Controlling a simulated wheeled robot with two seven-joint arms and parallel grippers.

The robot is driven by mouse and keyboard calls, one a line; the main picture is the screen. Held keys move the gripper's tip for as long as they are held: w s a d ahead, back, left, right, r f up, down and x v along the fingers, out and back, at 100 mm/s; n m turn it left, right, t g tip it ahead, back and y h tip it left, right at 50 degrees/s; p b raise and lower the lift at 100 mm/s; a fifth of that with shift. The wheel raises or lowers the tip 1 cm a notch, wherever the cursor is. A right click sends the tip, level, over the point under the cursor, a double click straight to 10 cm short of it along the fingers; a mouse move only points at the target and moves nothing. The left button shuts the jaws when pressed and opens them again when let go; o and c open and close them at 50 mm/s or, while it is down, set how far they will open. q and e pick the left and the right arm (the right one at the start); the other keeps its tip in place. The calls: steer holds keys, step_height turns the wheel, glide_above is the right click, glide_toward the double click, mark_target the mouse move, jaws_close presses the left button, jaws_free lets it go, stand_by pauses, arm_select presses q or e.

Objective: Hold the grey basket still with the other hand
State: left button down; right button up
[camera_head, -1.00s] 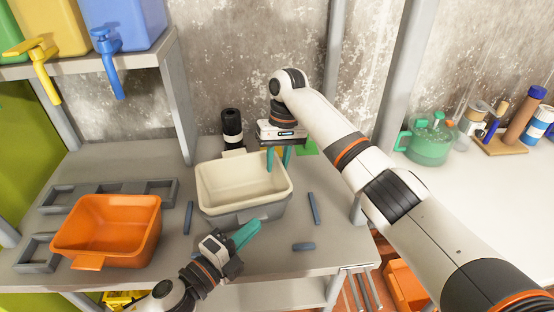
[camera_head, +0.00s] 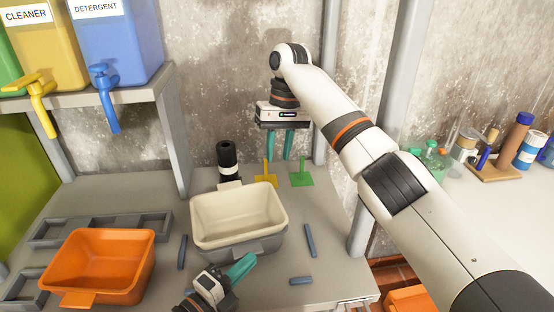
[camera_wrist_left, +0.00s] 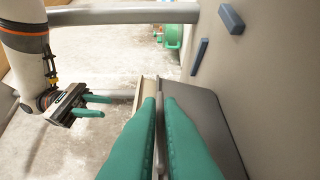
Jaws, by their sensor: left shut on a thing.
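The grey basket (camera_head: 268,243) stands on the table with a cream basket (camera_head: 206,236) nested in it, so mostly its outer wall and front show. My left gripper (camera_head: 242,268) is at the front of the grey basket. In the left wrist view its fingers (camera_wrist_left: 161,130) are shut on a thin edge of the grey basket (camera_wrist_left: 207,112). My right gripper (camera_head: 281,146) hangs above and behind the baskets, fingers apart and empty; it also shows in the left wrist view (camera_wrist_left: 95,105).
An orange basket (camera_head: 98,262) stands at the left by a grey rack (camera_head: 100,228). A black bottle (camera_head: 227,160), a yellow piece (camera_head: 266,176) and a green piece (camera_head: 301,176) stand behind the baskets. Blue bars (camera_head: 310,240) lie at the sides. A shelf (camera_head: 90,97) holds dispensers.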

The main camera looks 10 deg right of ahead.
stand_by(0.3)
arm_select(q)
steer(key=c, duration=1.5)
jaws_free()
